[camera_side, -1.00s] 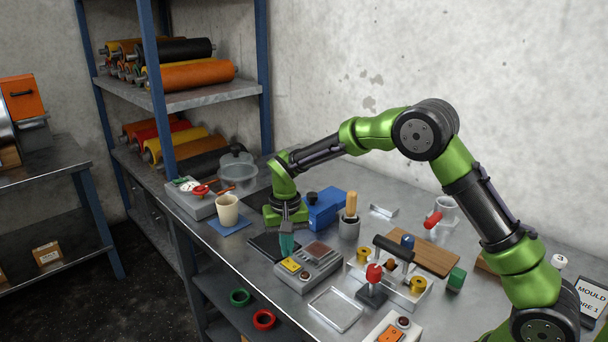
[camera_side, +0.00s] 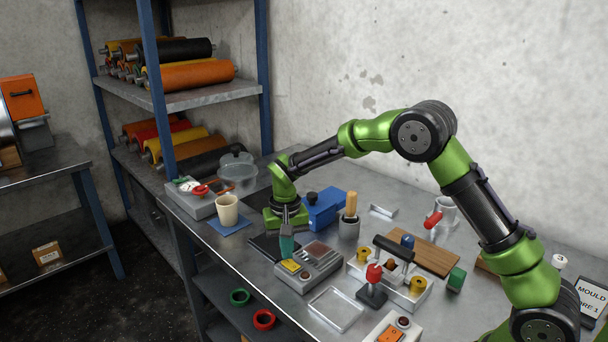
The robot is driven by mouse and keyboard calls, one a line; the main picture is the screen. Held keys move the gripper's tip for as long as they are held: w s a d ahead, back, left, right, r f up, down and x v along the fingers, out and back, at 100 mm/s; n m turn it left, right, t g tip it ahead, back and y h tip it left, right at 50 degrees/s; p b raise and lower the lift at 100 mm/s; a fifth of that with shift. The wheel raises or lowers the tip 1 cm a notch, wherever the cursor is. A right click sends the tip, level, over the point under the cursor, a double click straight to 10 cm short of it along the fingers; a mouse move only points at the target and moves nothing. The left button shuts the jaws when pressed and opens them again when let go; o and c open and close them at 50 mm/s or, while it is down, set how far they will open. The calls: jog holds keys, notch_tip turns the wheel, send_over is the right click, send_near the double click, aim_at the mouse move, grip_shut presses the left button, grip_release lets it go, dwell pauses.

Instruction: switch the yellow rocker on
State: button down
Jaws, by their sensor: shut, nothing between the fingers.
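The yellow rocker (camera_side: 291,265) is on the top of a grey control box (camera_side: 322,268), at the box's left end. Its on or off position is too small to tell. My gripper (camera_side: 287,254) points down just above and behind the rocker. It is shut, with its teal fingertips together and nothing held. Whether the tips touch the rocker or the box cannot be told from this view.
A red-knobbed lever (camera_side: 373,275) and a tray with yellow rings (camera_side: 416,287) stand to the right. A blue box (camera_side: 325,209) is behind my gripper. A cup (camera_side: 227,210) stands to the left. An empty clear tray (camera_side: 336,310) lies in front.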

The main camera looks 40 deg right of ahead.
jog(key=shift+f, duration=0.65)
jog(key=shift+r, duration=3.55)
jog(key=shift+w, duration=0.1)
jog(key=shift+s+a+f+n, duration=0.1)
jog(key=shift+s+f+n, duration=0.1)
jog(key=shift+s, duration=0.35)
jog(key=shift+s+f+n, duration=0.2)
jog(key=shift+s, duration=0.35)
jog(key=s+r+t, duration=0.2)
jog(key=s+r, duration=0.2)
jog(key=s, duration=0.4)
jog(key=s+r+t+y, duration=0.1)
jog(key=s+r+t, duration=0.1)
jog(key=s+r, duration=0.3)
jog(key=s+d+r+n+t+y, duration=0.1)
jog(key=s+r+t, duration=0.2)
jog(key=s, duration=0.7)
jog(key=shift+s+r, duration=0.4)
jog(key=shift+r, duration=0.65)
